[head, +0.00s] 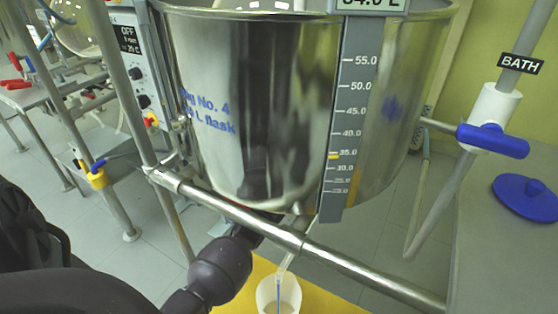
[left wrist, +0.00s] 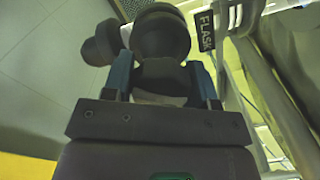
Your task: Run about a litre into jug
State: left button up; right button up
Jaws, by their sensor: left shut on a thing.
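A large steel vessel (head: 270,100), marked in blue as Rig No. 4, fills the middle of the head view. A scale (head: 348,120) runs down its front with a yellow marker near 35; a readout (head: 372,4) above is partly cut off. A pale outlet tube (head: 286,262) slants down from below the vessel to a white jug (head: 268,291). A thin bluish line shows in the jug; I cannot tell if it is liquid. My left gripper (left wrist: 162,88) is shut on a dark rounded part, largely hidden, near a FLASK label (left wrist: 206,30). My right gripper is not in view.
A steel rail (head: 335,262) crosses in front below the vessel. A blue-handled valve (head: 492,140) under a BATH label (head: 520,63) is at right. A blue lid (head: 526,197) lies on a grey surface. The jug is over a yellow surface (head: 330,300).

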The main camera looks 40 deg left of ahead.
pick_arm(q)
jog(key=n, duration=0.3)
jog(key=shift+n, duration=0.3)
jog(key=n, duration=0.2)
jog(key=shift+n+p, duration=0.35)
jog(key=shift+n, duration=0.05)
jog(key=n, duration=0.4)
jog(key=shift+p, duration=0.3)
jog(key=shift+n, duration=1.1)
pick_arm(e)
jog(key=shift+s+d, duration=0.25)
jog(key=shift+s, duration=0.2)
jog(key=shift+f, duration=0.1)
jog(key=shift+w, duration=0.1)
pick_arm(q)
jog(key=o, duration=0.9)
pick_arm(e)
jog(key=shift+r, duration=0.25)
pick_arm(q)
jog(key=shift+s, duration=0.15)
